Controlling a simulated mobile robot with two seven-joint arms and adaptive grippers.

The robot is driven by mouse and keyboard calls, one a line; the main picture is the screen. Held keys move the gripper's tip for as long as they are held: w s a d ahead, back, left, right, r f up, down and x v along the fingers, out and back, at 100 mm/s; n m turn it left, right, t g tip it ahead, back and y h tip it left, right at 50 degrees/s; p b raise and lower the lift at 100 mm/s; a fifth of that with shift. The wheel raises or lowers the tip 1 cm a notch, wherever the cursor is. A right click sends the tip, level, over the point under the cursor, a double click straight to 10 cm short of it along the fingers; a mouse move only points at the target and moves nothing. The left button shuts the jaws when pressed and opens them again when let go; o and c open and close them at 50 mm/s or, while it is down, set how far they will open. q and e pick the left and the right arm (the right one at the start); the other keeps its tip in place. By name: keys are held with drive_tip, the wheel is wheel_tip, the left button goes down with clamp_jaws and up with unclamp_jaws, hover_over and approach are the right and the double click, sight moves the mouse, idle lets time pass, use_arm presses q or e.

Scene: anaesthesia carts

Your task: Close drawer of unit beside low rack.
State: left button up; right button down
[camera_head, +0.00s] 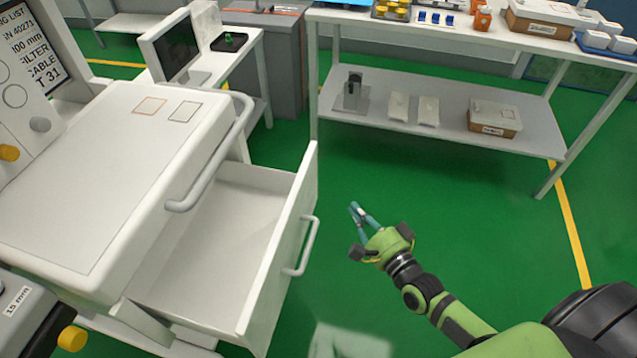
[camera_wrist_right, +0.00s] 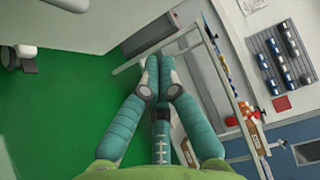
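The white unit (camera_head: 110,165) stands at the left with a push bar (camera_head: 215,165) along its top edge. Its drawer (camera_head: 222,225) is pulled well out, and the part of the inside that shows is empty. The drawer front (camera_head: 280,262) carries a bar handle (camera_head: 304,248). My right gripper (camera_head: 357,211) is over the green floor to the right of the drawer front, apart from it. In the wrist view its teal fingers (camera_wrist_right: 158,68) come together at the tips with nothing between them. My left gripper is out of view. I cannot tell which piece is the low rack.
A white two-level table (camera_head: 440,115) stands at the back right, with a brown box (camera_head: 494,117) and packets on its lower shelf. A monitor (camera_head: 176,48) stands behind the unit. A grey-black device (camera_head: 30,318) is at the lower left. Green floor (camera_head: 440,215) is clear around my right gripper.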

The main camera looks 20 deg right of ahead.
drive_tip(key=w+a, duration=0.1)
drive_tip(key=w, duration=0.2)
drive_tip(key=w+a, duration=0.2)
drive_tip(key=w, duration=0.1)
drive_tip(key=w+a, duration=0.1)
drive_tip(key=w, duration=0.3)
drive_tip(key=shift+a, duration=0.4)
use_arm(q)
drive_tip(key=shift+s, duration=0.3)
use_arm(e)
drive_tip(key=shift+w, duration=0.1)
